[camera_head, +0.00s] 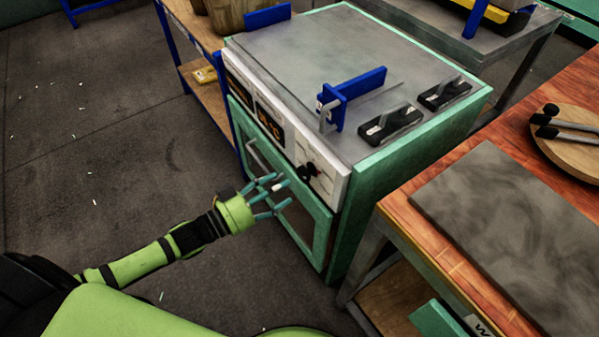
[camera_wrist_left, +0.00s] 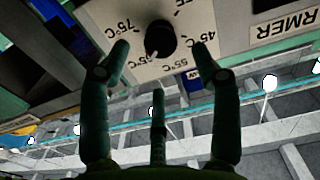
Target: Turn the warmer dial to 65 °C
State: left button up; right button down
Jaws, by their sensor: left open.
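The warmer (camera_head: 356,185) is a green cabinet with a grey metal top and a white control panel along its upper front edge. Its black dial (camera_head: 308,172) sits at the right end of that panel. In the left wrist view the dial (camera_wrist_left: 160,38) stands on a white plate marked 75, 65, 55 and 45 °C.
A blue bracket (camera_head: 350,92) and two black handles (camera_head: 392,122) (camera_head: 445,92) are on the warmer's top. A wooden table with a grey slab (camera_head: 515,225) and a round board (camera_head: 565,150) stands at right. The floor (camera_head: 100,140) at left is open.

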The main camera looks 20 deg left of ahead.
aim_at(301, 176)
pick_arm(q)
jog(key=x, duration=0.6)
jog(key=shift+w+d, duration=0.1)
jog(key=c, duration=1.1)
